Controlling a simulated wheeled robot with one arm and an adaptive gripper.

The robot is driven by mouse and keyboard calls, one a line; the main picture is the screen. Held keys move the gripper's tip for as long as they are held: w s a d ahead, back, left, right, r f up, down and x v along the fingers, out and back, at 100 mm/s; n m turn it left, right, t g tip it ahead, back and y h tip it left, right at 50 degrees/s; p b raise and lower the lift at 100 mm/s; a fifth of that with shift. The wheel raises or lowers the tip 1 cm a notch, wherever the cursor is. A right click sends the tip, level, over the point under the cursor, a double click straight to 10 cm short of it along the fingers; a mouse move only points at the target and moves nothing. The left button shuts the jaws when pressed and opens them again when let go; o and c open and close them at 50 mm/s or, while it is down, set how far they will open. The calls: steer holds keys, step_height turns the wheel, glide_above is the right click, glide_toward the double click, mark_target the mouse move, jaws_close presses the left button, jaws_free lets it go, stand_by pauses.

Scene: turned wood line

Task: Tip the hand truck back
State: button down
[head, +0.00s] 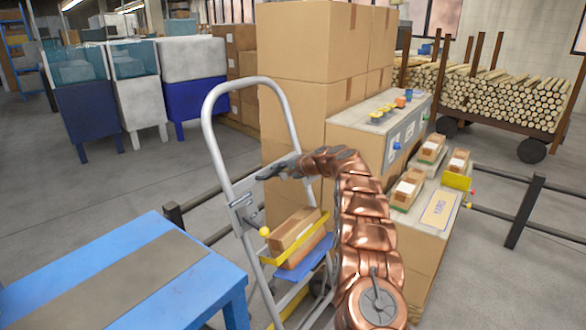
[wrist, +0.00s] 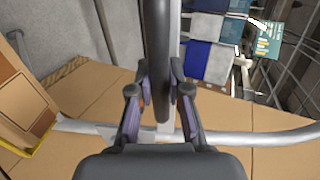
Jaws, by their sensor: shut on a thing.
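The hand truck (head: 213,128) is a silver tube frame with a rounded top loop, in the middle of the head view. It slants in the picture; I cannot tell how far it is truly tilted. My gripper (head: 260,176) reaches in from the right at the frame's upper part. In the wrist view, my gripper (wrist: 160,101) has its fingers on both sides of a grey bar of the hand truck (wrist: 157,45). The exact contact is partly hidden.
A blue table (head: 180,285) stands close at the front left. Dark low rails (head: 520,212) run at the right. A log cart (head: 500,100) is farther back. Open floor lies left.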

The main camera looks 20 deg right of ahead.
steer(key=shift+w+a, duration=0.65)
steer(key=shift+a, duration=0.25)
steer(key=c, duration=1.3)
jaws_free()
steer(key=shift+w+a+f+p, duration=0.1)
steer(key=shift+a+p, duration=0.2)
steer(key=shift+o, duration=0.9)
steer(key=shift+d, duration=0.3)
steer(key=shift+d, duration=0.1)
steer(key=shift+v, duration=6)
